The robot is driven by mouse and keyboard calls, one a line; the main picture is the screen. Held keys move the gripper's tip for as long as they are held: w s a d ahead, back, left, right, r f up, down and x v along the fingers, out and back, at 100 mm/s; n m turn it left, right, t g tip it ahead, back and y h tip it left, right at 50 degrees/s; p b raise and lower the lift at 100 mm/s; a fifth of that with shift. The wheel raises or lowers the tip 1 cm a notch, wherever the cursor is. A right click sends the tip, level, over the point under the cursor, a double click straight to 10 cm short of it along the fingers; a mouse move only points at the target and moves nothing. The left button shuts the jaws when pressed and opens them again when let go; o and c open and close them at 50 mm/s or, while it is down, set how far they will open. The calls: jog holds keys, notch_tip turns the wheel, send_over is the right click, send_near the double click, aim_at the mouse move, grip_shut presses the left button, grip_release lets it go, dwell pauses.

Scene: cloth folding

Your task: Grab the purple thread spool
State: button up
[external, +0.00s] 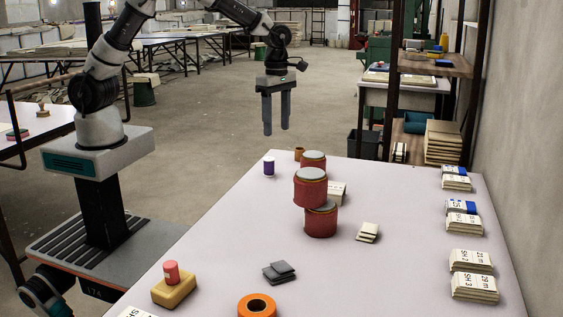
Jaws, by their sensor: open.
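The purple thread spool (269,166) stands upright near the far left edge of the white table, with a pale top. My gripper (276,131) points straight down in the air, its two long dark fingers apart. In the picture the fingertips are just above the spool, with a gap between them and it. Nothing is held between the fingers. How far the fingers are from the spool in depth cannot be told from this one view.
A small brown spool (299,154) and several red cans, one stacked (310,188), stand right of the purple spool. A yellow block (174,289) carries a pink spool (171,272). An orange tape roll (257,306) lies in front. Label stacks (474,287) line the right edge.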

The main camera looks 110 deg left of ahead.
aim_at(269, 158)
jog(key=s+a+n, duration=0.5)
jog(key=a, duration=0.3)
jog(key=f+b, duration=0.2)
jog(key=f, duration=0.9)
jog(key=shift+s+f+b, duration=0.1)
jog(key=shift+s+b, duration=0.1)
jog(key=shift+b, duration=0.2)
jog(key=shift+d+f+b, duration=0.25)
jog(key=shift+f+b, duration=0.2)
jog(key=shift+f, duration=1.05)
jog(key=shift+d+f+b, duration=0.2)
jog(key=shift+f+b, duration=0.2)
jog(key=shift+f, duration=1.1)
jog(key=c, duration=1.1)
jog(key=shift+r, duration=0.1)
